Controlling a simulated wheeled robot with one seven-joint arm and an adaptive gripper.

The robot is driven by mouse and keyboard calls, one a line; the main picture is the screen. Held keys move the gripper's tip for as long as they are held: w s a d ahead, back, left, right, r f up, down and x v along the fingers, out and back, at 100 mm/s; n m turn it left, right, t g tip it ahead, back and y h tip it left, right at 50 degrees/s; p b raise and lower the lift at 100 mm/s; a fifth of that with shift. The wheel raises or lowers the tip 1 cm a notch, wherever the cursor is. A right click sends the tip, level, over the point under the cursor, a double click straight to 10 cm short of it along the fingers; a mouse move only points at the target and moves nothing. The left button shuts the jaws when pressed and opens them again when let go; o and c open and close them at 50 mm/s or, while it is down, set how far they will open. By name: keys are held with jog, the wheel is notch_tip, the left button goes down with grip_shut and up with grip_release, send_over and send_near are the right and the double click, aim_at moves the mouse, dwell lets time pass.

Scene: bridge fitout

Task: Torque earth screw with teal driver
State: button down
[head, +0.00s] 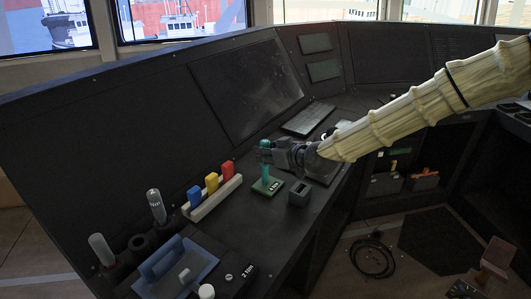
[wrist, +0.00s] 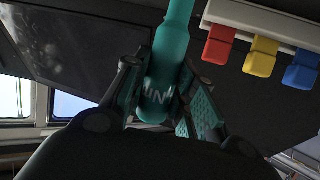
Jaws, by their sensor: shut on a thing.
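The teal driver (head: 265,172) stands about upright in the head view, its lower end at a green plate (head: 260,187) with a small dark label. I cannot tell whether it touches the plate. My gripper (head: 267,153) comes from the right and is shut on the driver's upper part. In the wrist view the teal driver (wrist: 160,95), with white lettering, lies between the two fingers of my gripper (wrist: 160,108). A small round screw-like head (head: 228,276) sits by a "2 Nm" label (head: 248,271) at the front; I cannot tell if this is the earth screw.
A white rack (head: 216,197) holds blue, yellow and red blocks left of the driver. A grey square holder (head: 299,194) stands just right of the plate. Clear-topped cylinders (head: 157,206) and a blue tray (head: 198,267) are nearer. The console's right edge drops off.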

aim_at(266, 141)
jog(key=shift+r, duration=0.1)
jog(key=shift+r+p, duration=1.6)
jog(key=shift+r, duration=1.3)
